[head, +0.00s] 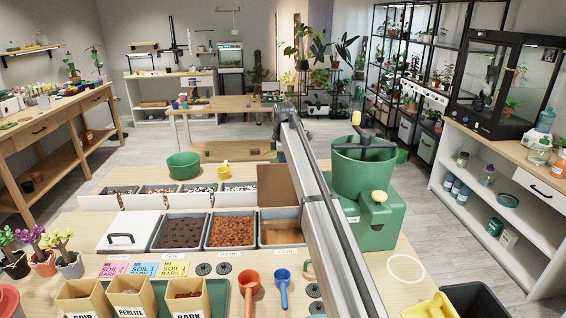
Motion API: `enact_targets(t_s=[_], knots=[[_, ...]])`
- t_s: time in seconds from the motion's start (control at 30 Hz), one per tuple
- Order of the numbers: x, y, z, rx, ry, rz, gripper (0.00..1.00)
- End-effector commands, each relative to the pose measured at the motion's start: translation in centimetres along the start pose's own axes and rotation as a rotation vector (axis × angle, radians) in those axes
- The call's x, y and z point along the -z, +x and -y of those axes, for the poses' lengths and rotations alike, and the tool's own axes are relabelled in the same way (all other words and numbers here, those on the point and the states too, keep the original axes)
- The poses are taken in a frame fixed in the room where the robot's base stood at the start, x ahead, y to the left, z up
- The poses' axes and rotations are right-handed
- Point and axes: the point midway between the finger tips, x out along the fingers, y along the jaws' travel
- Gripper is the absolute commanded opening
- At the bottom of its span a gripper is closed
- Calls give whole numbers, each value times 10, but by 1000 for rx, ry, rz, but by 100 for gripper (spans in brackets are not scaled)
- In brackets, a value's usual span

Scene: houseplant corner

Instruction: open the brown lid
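The brown lid (276,186) stands up, roughly upright, at the back edge of the rightmost bin (268,243) in the front row, so that bin's top is uncovered. Its contents look tan-brown. The lid's right side is hidden behind my arm, and I see no handle on its face. My arm crosses in front of the bin's right side from the lower right. My gripper does not show in this view, so I cannot tell whether anything touches the lid.
A white lid (130,226) with a black handle covers the leftmost bin. Dark soil (181,232) and bark (232,229) fill the bins between. A green machine (365,170) stands right of my arm. Orange (248,282) and blue (283,280) scoops lie in front.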

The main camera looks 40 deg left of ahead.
Motion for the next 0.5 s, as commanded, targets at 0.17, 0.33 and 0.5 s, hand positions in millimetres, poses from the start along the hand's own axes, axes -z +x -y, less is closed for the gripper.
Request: enact_targets(t_s=[0.17,0.33,0.5], knots=[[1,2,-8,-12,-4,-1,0],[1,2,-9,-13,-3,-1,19],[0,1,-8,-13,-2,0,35]])
